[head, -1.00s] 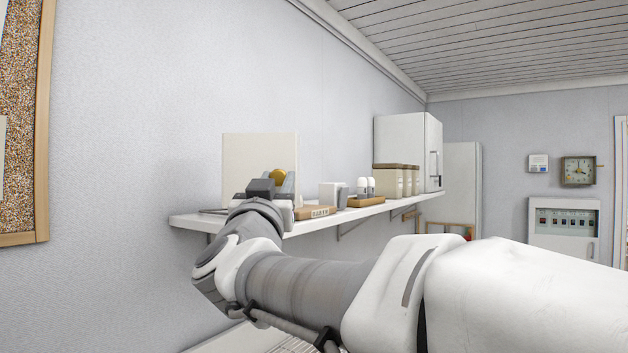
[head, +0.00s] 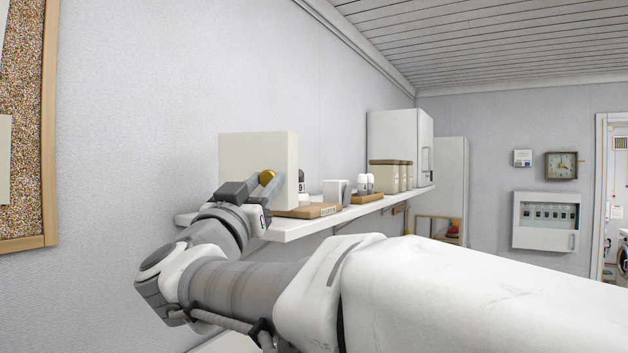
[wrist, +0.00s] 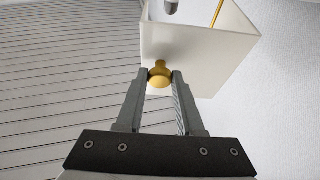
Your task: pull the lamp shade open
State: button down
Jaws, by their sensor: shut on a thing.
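The lamp shade is a cream, box-like shade (head: 245,155) above the near end of the wall shelf in the head view. It carries a round gold knob (head: 267,177) on its near side. In the wrist view the shade (wrist: 205,45) is hollow, with a bulb (wrist: 171,6) and a thin yellow rod (wrist: 217,12) inside. My gripper (wrist: 159,80) is shut on the gold knob (wrist: 159,68), one finger on each side of it. In the head view my gripper (head: 259,190) covers the lower part of the shade.
The white wall shelf (head: 300,230) runs back along the left wall. It bears a wooden board (head: 310,210), a white holder (head: 334,192), white shakers (head: 364,184), canisters (head: 391,176) and a white cabinet (head: 400,140). A corkboard (head: 25,90) hangs at left.

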jog(key=shift+s+a+r+m+h, duration=0.1)
jog(key=shift+s+a+m+h, duration=0.15)
jog(key=shift+a+h, duration=0.35)
jog(key=c, duration=0.5)
grip_release()
jog(key=shift+c, duration=0.2)
jog(key=shift+f, duration=0.2)
